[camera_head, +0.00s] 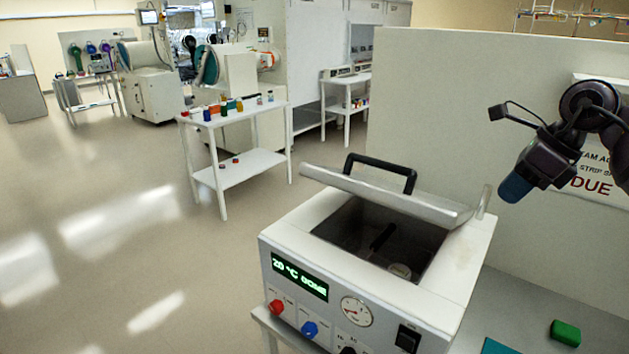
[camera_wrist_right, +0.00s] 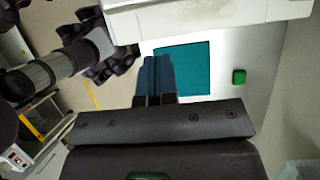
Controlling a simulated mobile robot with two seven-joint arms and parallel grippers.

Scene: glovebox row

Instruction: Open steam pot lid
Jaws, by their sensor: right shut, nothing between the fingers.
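The steam pot (camera_head: 375,270) is a white box with a display reading "20 °C DONE". Its lid (camera_head: 385,195), a pale slab with a black handle (camera_head: 380,170), is raised and tilted at the back. The dark inside of the pot shows, with a dark object and a small pale round item in it. My right gripper (camera_head: 515,187) is shut and empty, to the right of the pot and apart from the lid. Its blue fingers (camera_wrist_right: 154,78) lie together in the right wrist view. My left gripper is not in view.
A white partition (camera_head: 480,120) with a red-lettered sign stands behind the pot. A green block (camera_head: 565,333) and a teal mat (camera_wrist_right: 183,68) lie on the table at right. A white cart (camera_head: 250,125) with small bottles stands farther back. The floor at left is clear.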

